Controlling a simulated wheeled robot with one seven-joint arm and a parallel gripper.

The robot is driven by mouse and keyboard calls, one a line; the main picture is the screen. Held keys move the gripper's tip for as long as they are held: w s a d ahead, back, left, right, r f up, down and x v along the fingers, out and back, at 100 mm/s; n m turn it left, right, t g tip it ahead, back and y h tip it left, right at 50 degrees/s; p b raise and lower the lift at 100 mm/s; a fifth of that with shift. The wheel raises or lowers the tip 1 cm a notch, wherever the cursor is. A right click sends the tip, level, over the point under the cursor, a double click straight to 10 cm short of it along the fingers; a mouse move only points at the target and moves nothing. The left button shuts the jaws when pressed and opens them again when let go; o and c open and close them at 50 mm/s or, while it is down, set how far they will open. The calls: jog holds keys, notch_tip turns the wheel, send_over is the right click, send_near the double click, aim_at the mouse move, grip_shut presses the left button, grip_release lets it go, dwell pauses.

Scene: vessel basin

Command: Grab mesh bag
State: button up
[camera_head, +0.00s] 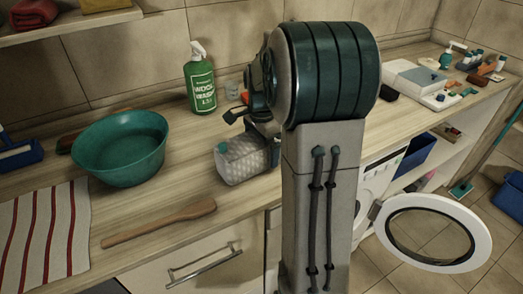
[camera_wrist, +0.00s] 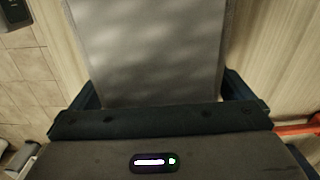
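The mesh bag (camera_head: 243,160) is a pale grey, textured, rounded block near the counter's front edge, with a teal bit at its upper left. My arm hides its right side. My gripper (camera_head: 247,122) is just above and behind the bag, partly hidden by my arm. In the wrist view, a grey surface (camera_wrist: 150,50), which looks like the bag, fills the space between the fingers of my gripper (camera_wrist: 162,88). The fingers stand wide apart at both ends of the palm, one on each side of it. Firm contact cannot be made out.
A green wool wash bottle (camera_head: 201,85) and a small glass (camera_head: 232,88) stand behind the bag. A teal basin (camera_head: 120,148), a wooden paddle (camera_head: 160,222) and a striped cloth (camera_head: 45,235) lie left. An open washer door (camera_head: 480,240) juts out at right.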

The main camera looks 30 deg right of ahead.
jog(key=c, duration=1)
jog(key=shift+r, duration=0.1)
